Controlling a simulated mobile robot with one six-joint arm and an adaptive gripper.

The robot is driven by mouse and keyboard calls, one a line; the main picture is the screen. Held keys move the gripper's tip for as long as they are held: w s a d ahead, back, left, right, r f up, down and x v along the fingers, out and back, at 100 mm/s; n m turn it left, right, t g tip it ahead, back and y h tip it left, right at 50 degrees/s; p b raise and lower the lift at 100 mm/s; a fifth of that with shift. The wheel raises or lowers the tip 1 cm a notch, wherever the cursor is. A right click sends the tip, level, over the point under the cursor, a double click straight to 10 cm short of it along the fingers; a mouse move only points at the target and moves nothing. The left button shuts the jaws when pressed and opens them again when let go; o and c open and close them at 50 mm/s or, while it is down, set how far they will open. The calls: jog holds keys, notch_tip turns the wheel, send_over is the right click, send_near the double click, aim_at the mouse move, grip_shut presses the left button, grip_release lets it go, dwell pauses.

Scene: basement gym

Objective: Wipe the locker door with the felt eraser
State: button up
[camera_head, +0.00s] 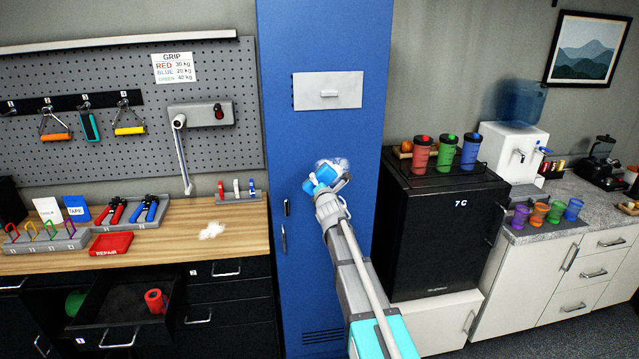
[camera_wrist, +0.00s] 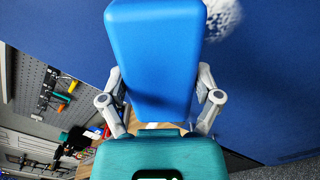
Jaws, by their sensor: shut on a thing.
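The tall blue locker door (camera_head: 325,40) stands in the middle of the head view. My gripper (camera_head: 322,184) is in front of the door at mid height and is shut on the blue felt eraser (camera_wrist: 152,58). The eraser also shows small in the head view (camera_head: 326,175), partly covered by my gripper. A white smudge (camera_wrist: 222,16) is on the door, just past the eraser's far right corner in the wrist view. In the head view the smudge is mostly hidden behind my gripper. I cannot tell whether the eraser touches the door.
A grey plate (camera_head: 328,91) is on the upper door; a handle (camera_head: 284,238) is at its lower left. A workbench (camera_head: 160,255) with an open drawer (camera_head: 125,312) stands left. A black fridge (camera_head: 430,240) with cups on top stands close right. A white powder patch (camera_head: 212,230) lies on the bench.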

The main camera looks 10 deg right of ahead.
jog(key=s, duration=0.2)
jog(key=shift+s, duration=0.4)
dwell(0.5)
jog(key=f+b, duration=0.1)
jog(key=w+f+b, duration=0.1)
jog(key=f+b, duration=0.1)
jog(key=shift+f, duration=0.15)
jog(key=shift+w, duration=0.1)
dwell(0.5)
jog(key=shift+w, duration=2.85)
jog(key=shift+w, duration=1)
